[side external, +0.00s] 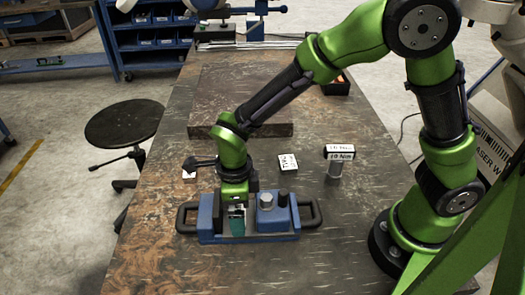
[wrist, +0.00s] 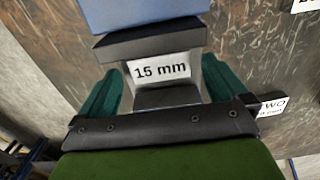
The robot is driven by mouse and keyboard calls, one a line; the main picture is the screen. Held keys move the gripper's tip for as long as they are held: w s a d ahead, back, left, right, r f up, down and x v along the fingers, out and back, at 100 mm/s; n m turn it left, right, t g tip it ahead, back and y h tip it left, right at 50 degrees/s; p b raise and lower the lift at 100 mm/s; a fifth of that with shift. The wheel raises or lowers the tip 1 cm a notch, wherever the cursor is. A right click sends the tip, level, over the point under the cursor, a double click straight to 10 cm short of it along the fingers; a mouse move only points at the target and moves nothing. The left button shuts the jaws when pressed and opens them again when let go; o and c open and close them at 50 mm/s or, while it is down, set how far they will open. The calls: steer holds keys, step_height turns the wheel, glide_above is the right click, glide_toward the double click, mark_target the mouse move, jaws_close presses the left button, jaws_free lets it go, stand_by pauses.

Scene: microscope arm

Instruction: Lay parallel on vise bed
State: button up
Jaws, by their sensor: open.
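The blue vise (side external: 265,222) stands near the front of the bench, with black handles at both ends. In the wrist view, its blue body (wrist: 145,12) and a dark jaw (wrist: 150,40) show at the top. The parallel, a block with a white "15 mm" face (wrist: 160,70), sits beside that jaw, between my fingers. I cannot tell whether it rests fully on the bed. My gripper (side external: 237,222) is down at the left part of the vise. In the wrist view my gripper (wrist: 160,84) is open, its teal fingers on either side of the parallel. The side view hides the parallel.
A white-labelled block (side external: 287,163) and a "10 Nm" labelled piece on a metal cylinder (side external: 334,170) stand behind the vise. A dark flat plate (side external: 240,90) lies further back. A small open box (side external: 337,86) is at the bench's right. The front left bench is clear.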

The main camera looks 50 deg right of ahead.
step_height(320, 180, up, 11)
steer(key=s+d+r+n+t+y, duration=0.1)
steer(key=s+d+r+n+t, duration=0.2)
steer(key=d+n, duration=0.5)
steer(key=s+d+r+n+t+y, duration=0.1)
steer(key=s+d+r+n+t, duration=0.3)
steer(key=d+n, duration=0.4)
step_height(320, 180, up, 2)
steer(key=s+n, duration=0.1)
steer(key=n, duration=0.6)
steer(key=shift+s+d+r, duration=0.15)
steer(key=shift+s+r, duration=0.05)
steer(key=shift+s, duration=0.15)
